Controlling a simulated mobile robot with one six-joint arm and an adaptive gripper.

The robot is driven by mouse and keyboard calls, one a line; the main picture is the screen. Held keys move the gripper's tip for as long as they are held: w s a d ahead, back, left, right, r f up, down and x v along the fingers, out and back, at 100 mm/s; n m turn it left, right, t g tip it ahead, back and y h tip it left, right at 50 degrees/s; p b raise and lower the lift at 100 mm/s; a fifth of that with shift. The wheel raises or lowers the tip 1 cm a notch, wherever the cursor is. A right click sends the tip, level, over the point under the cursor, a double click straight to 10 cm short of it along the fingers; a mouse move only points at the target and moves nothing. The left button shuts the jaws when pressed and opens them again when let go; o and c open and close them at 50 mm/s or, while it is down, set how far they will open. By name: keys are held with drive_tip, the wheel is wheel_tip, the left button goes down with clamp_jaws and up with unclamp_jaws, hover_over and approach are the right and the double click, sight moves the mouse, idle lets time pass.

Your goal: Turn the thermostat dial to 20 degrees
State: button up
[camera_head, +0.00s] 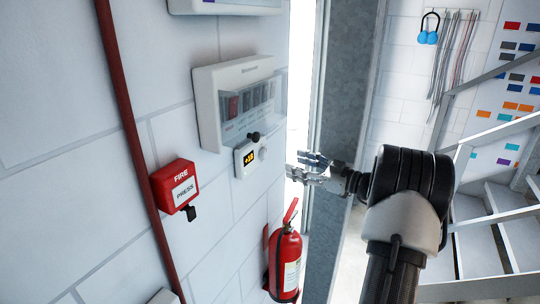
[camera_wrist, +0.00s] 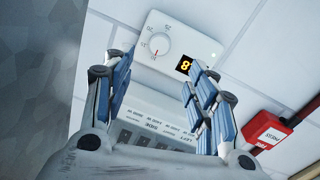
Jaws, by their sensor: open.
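The thermostat is a small white box (camera_head: 237,161) on the wall, just below a larger white panel. It also shows upside down in the wrist view (camera_wrist: 205,45). Its round white dial (camera_wrist: 160,44) has a short red mark and small numbers around it. Its dark display with yellow digits (camera_head: 249,157) is too small to read surely; in the wrist view a finger partly covers it and an 8 shows. My gripper (camera_head: 303,169) is open and empty, to the right of the thermostat and apart from it. In the wrist view its blue-padded fingers (camera_wrist: 158,68) frame the dial.
The larger panel (camera_head: 207,105) with a clear cover is directly above the thermostat. A red fire call box (camera_head: 174,185) and a red pipe (camera_head: 123,100) are to the left. A red extinguisher (camera_head: 286,264) hangs below. A grey metal post (camera_head: 345,90) stands behind my gripper.

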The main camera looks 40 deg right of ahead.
sight(266, 154)
drive_tip(key=p+x, duration=0.1)
drive_tip(key=x, duration=0.9)
drive_tip(key=shift+w+a, duration=0.1)
drive_tip(key=shift+w, duration=0.2)
drive_tip(key=shift+c, duration=0.6)
drive_tip(key=c, duration=1)
